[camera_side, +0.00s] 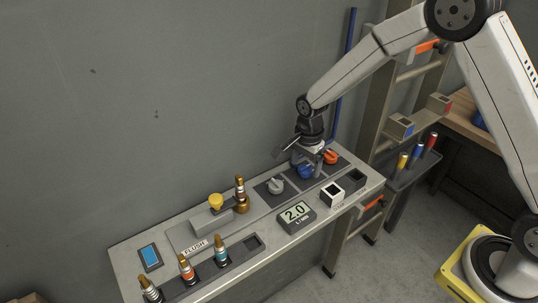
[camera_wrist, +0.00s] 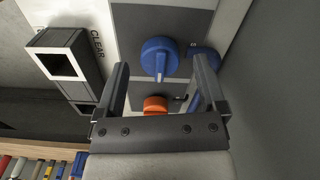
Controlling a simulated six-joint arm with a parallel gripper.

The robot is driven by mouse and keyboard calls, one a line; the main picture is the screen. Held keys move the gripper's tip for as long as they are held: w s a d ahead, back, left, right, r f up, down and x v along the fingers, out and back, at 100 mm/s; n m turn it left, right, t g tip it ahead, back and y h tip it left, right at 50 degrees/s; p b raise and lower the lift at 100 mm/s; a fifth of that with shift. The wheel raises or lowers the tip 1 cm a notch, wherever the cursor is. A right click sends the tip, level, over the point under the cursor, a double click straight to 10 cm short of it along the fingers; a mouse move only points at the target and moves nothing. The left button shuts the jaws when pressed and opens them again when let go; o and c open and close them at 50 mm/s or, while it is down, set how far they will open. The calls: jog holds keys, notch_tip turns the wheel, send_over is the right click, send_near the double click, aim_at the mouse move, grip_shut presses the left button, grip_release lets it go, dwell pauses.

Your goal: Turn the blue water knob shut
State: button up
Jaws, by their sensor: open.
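The round blue knob (camera_side: 305,171) sits on a dark plate on the bench panel, between a grey knob (camera_side: 277,186) and an orange knob (camera_side: 331,157). In the wrist view the blue knob (camera_wrist: 159,58) shows between my fingertips, with the orange knob (camera_wrist: 155,105) nearer the gripper base. My gripper (camera_side: 306,158) is just above the blue knob, pointing down. In the wrist view my gripper (camera_wrist: 162,66) is open, one finger on each side of the blue knob, with visible gaps. Whether the fingers reach down to its level I cannot tell.
A display (camera_side: 296,214) reads 2.0. A white square holder (camera_side: 332,194) and a dark one (camera_side: 354,180) stand right of it. Several brass-tipped nozzles and a yellow knob (camera_side: 215,200) are at the left. A blue pole (camera_side: 343,75) leans on the wall behind; a ladder (camera_side: 384,95) stands right.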

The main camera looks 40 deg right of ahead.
jog(key=shift+f, duration=0.65)
grip_shut()
